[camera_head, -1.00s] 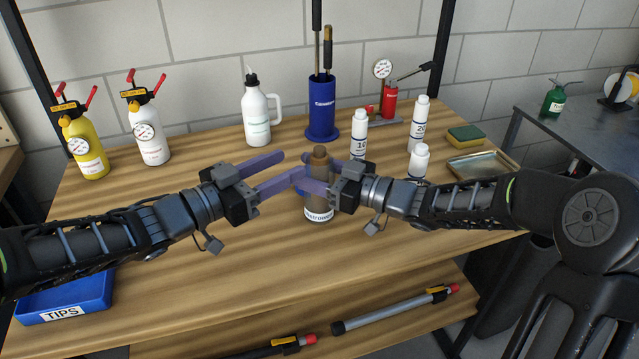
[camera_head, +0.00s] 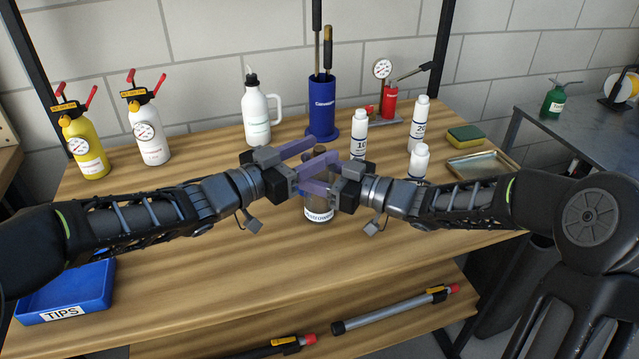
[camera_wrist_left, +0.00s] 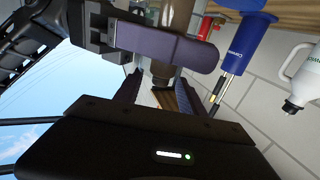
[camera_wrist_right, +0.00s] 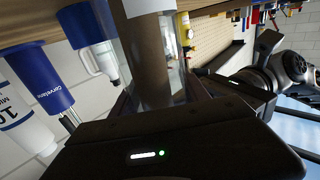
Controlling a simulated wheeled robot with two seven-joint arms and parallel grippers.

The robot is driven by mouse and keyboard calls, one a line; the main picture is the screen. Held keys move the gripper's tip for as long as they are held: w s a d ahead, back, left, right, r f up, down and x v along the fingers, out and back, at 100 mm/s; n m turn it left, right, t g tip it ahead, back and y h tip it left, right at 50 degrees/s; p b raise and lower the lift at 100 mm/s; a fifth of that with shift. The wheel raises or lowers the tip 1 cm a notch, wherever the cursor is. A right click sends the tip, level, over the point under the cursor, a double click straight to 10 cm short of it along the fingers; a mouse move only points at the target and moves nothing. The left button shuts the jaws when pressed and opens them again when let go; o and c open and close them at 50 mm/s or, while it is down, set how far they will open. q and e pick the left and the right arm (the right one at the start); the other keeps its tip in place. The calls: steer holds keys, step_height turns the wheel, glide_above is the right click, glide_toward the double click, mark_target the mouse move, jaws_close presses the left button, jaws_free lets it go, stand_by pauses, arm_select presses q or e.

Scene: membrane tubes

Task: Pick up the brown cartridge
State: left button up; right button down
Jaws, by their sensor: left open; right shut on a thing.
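The brown cartridge (camera_head: 319,213) is upright at the middle of the workbench, with a white label band near its bottom and a brown top. I cannot tell whether its base touches the wood. My right gripper (camera_head: 316,187) is shut on its middle from the right; the brown body also fills the right wrist view (camera_wrist_right: 148,62). My left gripper (camera_head: 322,151) is open, with its fingers reaching around the upper part from the left. In the left wrist view the cartridge (camera_wrist_left: 176,16) runs down between the left fingers, with a right finger crossing it.
Behind stand a white wash bottle (camera_head: 257,117), a blue holder (camera_head: 322,107) and several white bottles (camera_head: 359,135). A metal tray (camera_head: 482,164) lies at right. A blue TIPS bin (camera_head: 65,292) is at front left. The front middle of the bench is clear.

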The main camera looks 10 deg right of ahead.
mark_target(324, 147)
arm_select(q)
steer(key=x, duration=0.4)
steer(key=shift+w+d+f, duration=0.1)
steer(key=shift+w, duration=0.05)
stand_by(0.4)
jaws_close()
stand_by(0.3)
stand_by(0.9)
